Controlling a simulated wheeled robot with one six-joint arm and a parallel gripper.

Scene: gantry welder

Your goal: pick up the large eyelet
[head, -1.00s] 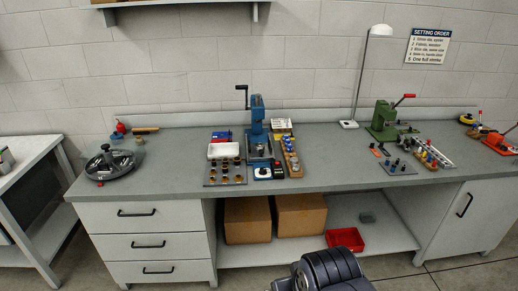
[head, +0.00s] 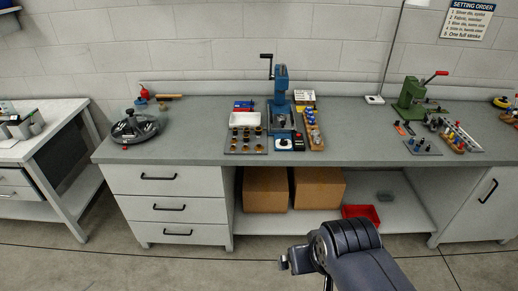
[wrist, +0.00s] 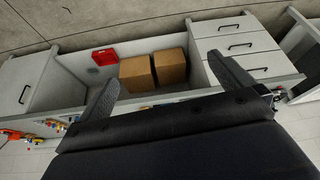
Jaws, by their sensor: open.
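A dark plate (head: 246,149) on the grey workbench holds several small brass-coloured pieces in rows, in front of a white tray. They look like eyelets, but they are too small for me to tell which is the large one. My gripper (wrist: 160,68) shows in the wrist view with its two dark fingers wide apart and nothing between them. It is in front of the bench, away from the plate. In the head view my arm is low, in front of the open shelf. The wrist view shows the bench upside down.
On the workbench (head: 350,150) stand a blue press (head: 281,95), a white tray (head: 244,119), a wooden block with coloured tools (head: 313,130), a green press (head: 411,96) and a round dark carousel (head: 134,128). Cardboard boxes (head: 265,190) and a red bin (head: 361,213) sit below. The bench front between plate and carousel is clear.

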